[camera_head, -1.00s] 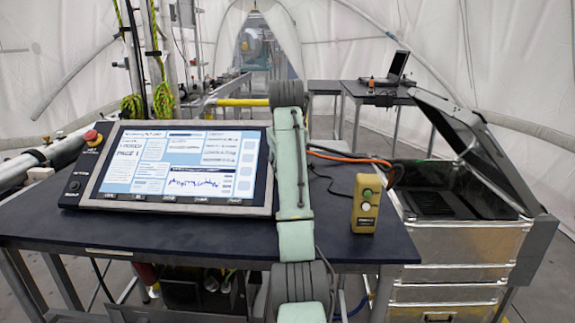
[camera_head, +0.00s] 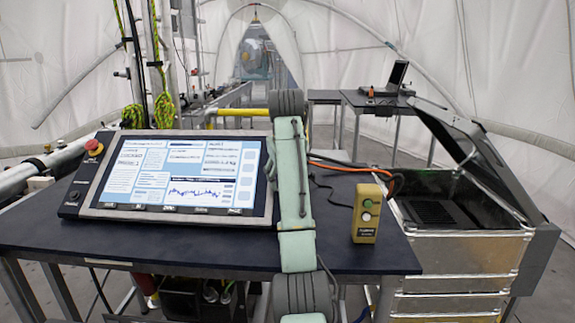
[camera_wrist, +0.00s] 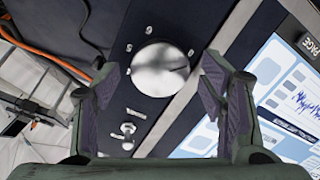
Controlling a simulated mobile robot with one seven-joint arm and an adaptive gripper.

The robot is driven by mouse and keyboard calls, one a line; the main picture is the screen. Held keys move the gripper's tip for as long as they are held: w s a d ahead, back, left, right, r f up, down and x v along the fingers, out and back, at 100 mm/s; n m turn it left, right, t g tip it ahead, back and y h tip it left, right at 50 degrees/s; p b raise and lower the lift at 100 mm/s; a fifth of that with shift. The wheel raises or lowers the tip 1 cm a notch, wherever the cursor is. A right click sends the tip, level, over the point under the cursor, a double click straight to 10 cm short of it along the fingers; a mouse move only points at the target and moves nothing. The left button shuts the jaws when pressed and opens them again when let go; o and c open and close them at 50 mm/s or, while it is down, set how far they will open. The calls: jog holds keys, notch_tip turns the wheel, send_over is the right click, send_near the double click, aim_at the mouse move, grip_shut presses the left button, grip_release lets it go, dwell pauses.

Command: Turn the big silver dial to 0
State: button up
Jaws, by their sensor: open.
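The big silver dial (camera_wrist: 160,68) is a round metal knob on a dark panel in the wrist view. Small white characters stand around it, and a dark mark shows near its right edge; I cannot tell exactly which number it points to. My gripper (camera_wrist: 163,76) is open, with one finger at the dial's left and the other at its right. I cannot tell whether the fingers touch it. In the head view, my arm hides the dial and gripper.
A small toggle switch (camera_wrist: 124,128) sits below the dial. The screen (camera_head: 180,172) is beside it on the dark table (camera_head: 345,262). A yellow button box (camera_head: 368,212) stands right of my arm, near an open metal case (camera_head: 460,245).

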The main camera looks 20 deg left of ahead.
jog(key=v, duration=0.4)
jog(key=shift+w+r, duration=0.1)
jog(key=shift+w, duration=0.1)
jog(key=v, duration=0.7)
jog(key=shift+s+r, duration=0.15)
jog(key=shift+s, duration=0.3)
